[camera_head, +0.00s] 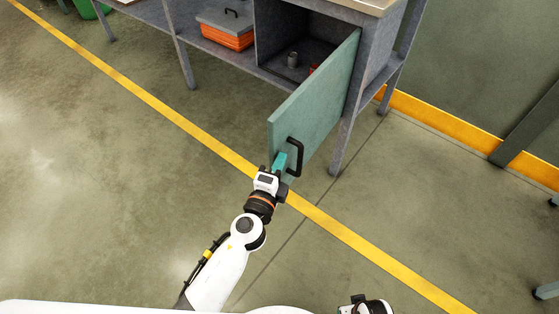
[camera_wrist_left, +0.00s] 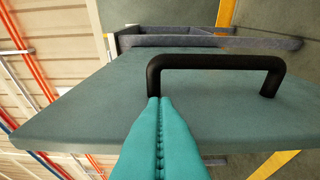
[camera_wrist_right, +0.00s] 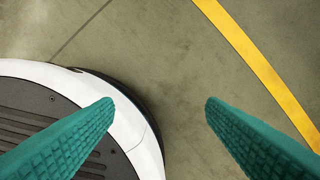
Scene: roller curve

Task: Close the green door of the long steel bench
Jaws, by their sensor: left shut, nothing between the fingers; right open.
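The green door (camera_head: 318,97) of the long steel bench (camera_head: 366,72) stands wide open and sticks out toward me. Its black handle (camera_head: 295,157) is near the door's free edge. My left gripper (camera_head: 279,162) is at the door beside the handle, its teal fingers shut with nothing between them. In the left wrist view the fingertips (camera_wrist_left: 154,100) are at one leg of the black handle (camera_wrist_left: 215,62); I cannot tell whether they touch it. My right gripper (camera_wrist_right: 158,102) is open and empty over the floor near my base.
Inside the open compartment stand a small grey cup (camera_head: 292,59) and a red thing, partly hidden by the door. An orange crate with a grey lid (camera_head: 226,28) sits on the lower shelf. A yellow line (camera_head: 130,91) crosses the clear floor.

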